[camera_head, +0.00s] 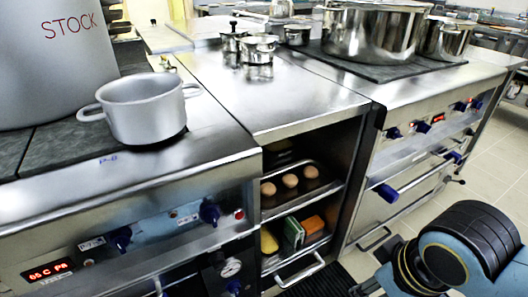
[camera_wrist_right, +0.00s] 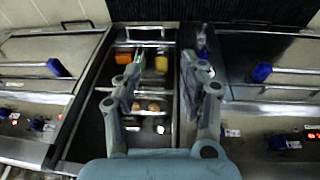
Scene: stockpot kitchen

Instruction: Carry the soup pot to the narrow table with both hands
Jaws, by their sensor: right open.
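A light grey two-handled pot (camera_head: 150,112), which looks like the soup pot, sits upright and empty-looking at the front right of the left stove. Its handles stick out left and right. My right gripper (camera_wrist_right: 164,72) is open and empty in the right wrist view, with its fingers apart in front of the open shelf unit. It is well away from the pot, which does not show in that view. In the head view only part of my right arm shows at the lower right. My left gripper is not in view. I cannot make out a narrow table.
A large pot marked STOCK (camera_head: 52,62) stands behind and left of the grey pot. Small steel pots (camera_head: 258,48) and large steel pots (camera_head: 370,32) stand farther back. An open shelf unit (camera_head: 352,150) holds trays of food. Tiled floor (camera_head: 487,165) is clear at the right.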

